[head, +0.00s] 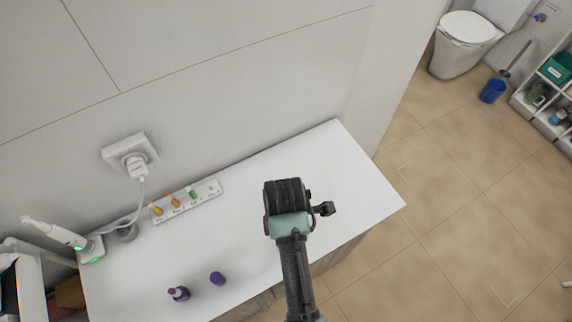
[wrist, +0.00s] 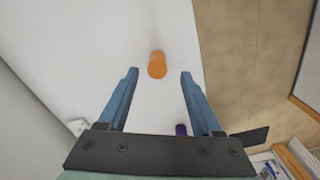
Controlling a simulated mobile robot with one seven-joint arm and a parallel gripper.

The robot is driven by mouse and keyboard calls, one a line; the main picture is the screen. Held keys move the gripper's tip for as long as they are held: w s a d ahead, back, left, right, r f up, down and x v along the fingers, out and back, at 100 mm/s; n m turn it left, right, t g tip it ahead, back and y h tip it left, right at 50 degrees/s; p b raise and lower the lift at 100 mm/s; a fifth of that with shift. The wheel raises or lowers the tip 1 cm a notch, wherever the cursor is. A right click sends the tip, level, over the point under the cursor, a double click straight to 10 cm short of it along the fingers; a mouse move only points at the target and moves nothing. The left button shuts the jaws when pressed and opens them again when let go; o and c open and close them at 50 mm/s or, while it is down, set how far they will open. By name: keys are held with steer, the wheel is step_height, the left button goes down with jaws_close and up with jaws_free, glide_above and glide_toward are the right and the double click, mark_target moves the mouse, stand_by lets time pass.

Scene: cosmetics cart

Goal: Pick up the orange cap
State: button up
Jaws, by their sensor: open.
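In the wrist view an orange cap (wrist: 157,64), a small orange cylinder, is on the white counter. My gripper (wrist: 159,72) is open, with its two blue fingers on either side of the cap in the picture. I see no contact between the fingers and the cap. In the head view my gripper (head: 287,205) is over the right half of the counter, its fingers hidden by its own body. The cap does not show there, apart from a small orange item (head: 174,200) in a white holder at the back.
The white counter (head: 345,190) is mostly bare around my gripper. The white holder (head: 212,189) also has yellow and green items. A purple bottle (head: 179,293) and a purple cap (head: 218,278) stand near the front. An electric toothbrush (head: 55,233) is at the left.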

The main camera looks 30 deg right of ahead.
steer(key=shift+w+d+f+p, duration=0.15)
steer(key=shift+f+p, duration=0.25)
steer(key=shift+f, duration=1.85)
steer(key=shift+c, duration=0.3)
jaws_close()
